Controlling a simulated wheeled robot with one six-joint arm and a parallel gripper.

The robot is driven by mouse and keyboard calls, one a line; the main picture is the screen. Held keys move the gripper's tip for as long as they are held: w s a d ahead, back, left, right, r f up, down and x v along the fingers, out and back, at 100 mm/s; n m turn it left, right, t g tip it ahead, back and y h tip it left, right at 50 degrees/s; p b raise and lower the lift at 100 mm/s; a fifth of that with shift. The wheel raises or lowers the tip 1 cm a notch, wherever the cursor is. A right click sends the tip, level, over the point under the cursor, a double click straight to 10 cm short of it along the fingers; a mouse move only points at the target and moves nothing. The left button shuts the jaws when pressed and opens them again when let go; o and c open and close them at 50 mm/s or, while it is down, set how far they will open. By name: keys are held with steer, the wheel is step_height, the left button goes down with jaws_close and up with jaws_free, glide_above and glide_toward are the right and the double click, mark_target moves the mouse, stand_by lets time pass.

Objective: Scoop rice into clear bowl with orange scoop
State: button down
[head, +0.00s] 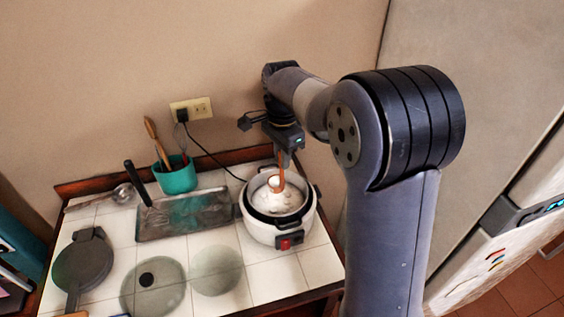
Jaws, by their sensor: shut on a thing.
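My gripper (284,150) is above the rice cooker and is shut on the handle of the orange scoop (281,172). The scoop points down, with its lower end inside the cooker's dark pot at the white rice (282,202). I cannot tell how much rice is on it. The white rice cooker (267,233) stands open on the tiled counter, with a red switch on its front. A clear, round bowl (216,270) sits on the counter to the cooker's front left. Its inside looks empty, though the glass is hard to read.
A glass lid with a black knob (154,286) lies left of the bowl. A dark round pan-like item (82,265) is farther left. A tray (186,216), ladle (122,193) and teal utensil holder (177,178) stand behind. A cord runs from the wall outlet (192,109) towards the cooker.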

steer(key=shift+s+d+r, duration=0.1)
steer(key=shift+s+r, duration=0.05)
steer(key=shift+r, duration=1.2)
steer(key=shift+s+d+r, duration=0.1)
steer(key=shift+s+r, duration=0.05)
steer(key=shift+r, duration=1.2)
steer(key=shift+a, duration=0.1)
